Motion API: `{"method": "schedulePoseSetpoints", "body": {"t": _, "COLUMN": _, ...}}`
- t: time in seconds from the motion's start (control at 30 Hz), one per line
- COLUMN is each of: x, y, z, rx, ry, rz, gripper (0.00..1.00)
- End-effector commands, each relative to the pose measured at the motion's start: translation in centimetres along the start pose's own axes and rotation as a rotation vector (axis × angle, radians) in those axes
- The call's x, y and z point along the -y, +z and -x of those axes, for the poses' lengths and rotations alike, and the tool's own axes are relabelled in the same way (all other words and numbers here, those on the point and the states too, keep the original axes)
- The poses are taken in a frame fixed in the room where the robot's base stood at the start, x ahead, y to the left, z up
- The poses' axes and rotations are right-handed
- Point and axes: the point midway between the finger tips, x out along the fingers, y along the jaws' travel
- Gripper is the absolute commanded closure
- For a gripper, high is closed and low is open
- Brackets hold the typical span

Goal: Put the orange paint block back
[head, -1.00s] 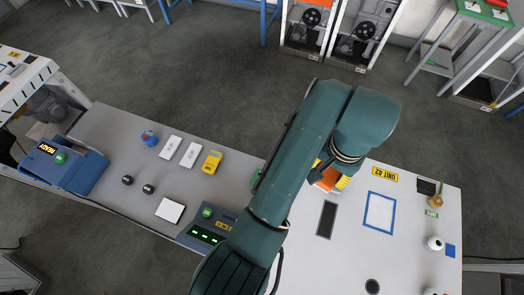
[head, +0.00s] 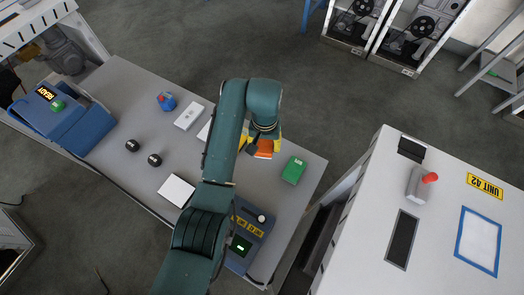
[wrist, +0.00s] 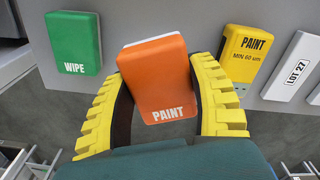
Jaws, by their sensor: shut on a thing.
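The orange block marked PAINT (wrist: 157,82) sits between the yellow toothed fingers of my gripper (wrist: 158,66), which is shut on it. In the head view the orange block (head: 264,149) shows beside the yellow fingers of my gripper (head: 262,143), over the far right part of the grey table (head: 225,185). In the wrist view it lies in the gap between a green WIPE block (wrist: 73,42) on the left and a yellow PAINT block (wrist: 246,56) on the right. I cannot tell whether its underside touches the table.
In the head view the green block (head: 294,170) is close right of my gripper. White LOT blocks (head: 188,116) lie to the left. A blue READY unit (head: 50,112) stands at far left, a control box (head: 252,236) in front.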

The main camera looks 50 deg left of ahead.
Motion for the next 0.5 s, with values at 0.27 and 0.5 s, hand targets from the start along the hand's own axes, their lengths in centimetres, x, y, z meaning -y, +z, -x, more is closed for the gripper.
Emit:
{"method": "schedulePoseSetpoints", "body": {"t": 0.27, "x": -0.1, "y": 0.0, "z": -4.2, "rx": 0.001, "ry": 0.000, "rz": -0.002, "gripper": 0.79}}
{"method": "schedulePoseSetpoints", "body": {"t": 0.5, "x": -0.1, "y": -0.1, "z": -6.6, "rx": -0.003, "ry": 0.000, "rz": -0.002, "gripper": 0.79}}
